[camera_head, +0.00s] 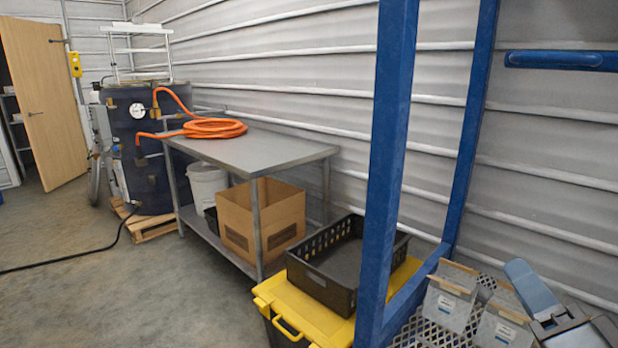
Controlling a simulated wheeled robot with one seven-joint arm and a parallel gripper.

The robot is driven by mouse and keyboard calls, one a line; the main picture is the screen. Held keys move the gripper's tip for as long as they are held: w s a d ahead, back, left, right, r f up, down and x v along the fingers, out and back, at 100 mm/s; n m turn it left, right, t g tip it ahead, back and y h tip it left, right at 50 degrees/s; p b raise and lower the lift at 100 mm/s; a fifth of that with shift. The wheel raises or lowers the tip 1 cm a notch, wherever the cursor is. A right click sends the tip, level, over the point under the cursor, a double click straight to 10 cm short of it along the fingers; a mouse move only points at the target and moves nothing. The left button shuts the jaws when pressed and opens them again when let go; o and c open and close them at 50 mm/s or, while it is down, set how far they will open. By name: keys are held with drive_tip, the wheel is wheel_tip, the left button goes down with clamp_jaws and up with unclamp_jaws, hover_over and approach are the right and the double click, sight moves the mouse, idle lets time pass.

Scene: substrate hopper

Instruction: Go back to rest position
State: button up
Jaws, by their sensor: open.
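My gripper is not in view, and I see no part of my arm that I can be sure of. The blue frame (397,120) stands upright at the right of the middle, with a second post behind it. At its foot, two grey metal bins (448,297) with labels stand on a perforated metal shelf (408,335). A blue-grey and dark object (535,290) lies at the lower right corner, partly cut off. I cannot tell what it is.
A metal table (270,152) carries a coiled orange hose (215,128). A cardboard box (262,222) and white bucket (207,184) sit below. A black crate (345,262) rests on a yellow-lidded bin (290,312). A dark drum (145,180) stands on a pallet. The left floor is open, crossed by a black cable.

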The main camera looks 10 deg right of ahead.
drive_tip(key=s+a+f+n+g+y, duration=0.1)
drive_tip(key=s+a+f+n, duration=0.25)
drive_tip(key=s+f, duration=0.35)
drive_tip(key=s+a+f+n+g, duration=0.2)
drive_tip(key=s+a+f, duration=0.25)
drive_tip(key=s, duration=0.35)
drive_tip(key=s+a+f+n+y, duration=0.1)
drive_tip(key=s+n, duration=0.2)
drive_tip(key=s, duration=0.4)
drive_tip(key=s+f+n+g+y, duration=0.1)
drive_tip(key=s+n, duration=0.3)
drive_tip(key=s, duration=0.4)
drive_tip(key=shift+a+f+g, duration=0.3)
drive_tip(key=shift+a+f, duration=0.1)
drive_tip(key=shift+f, duration=0.1)
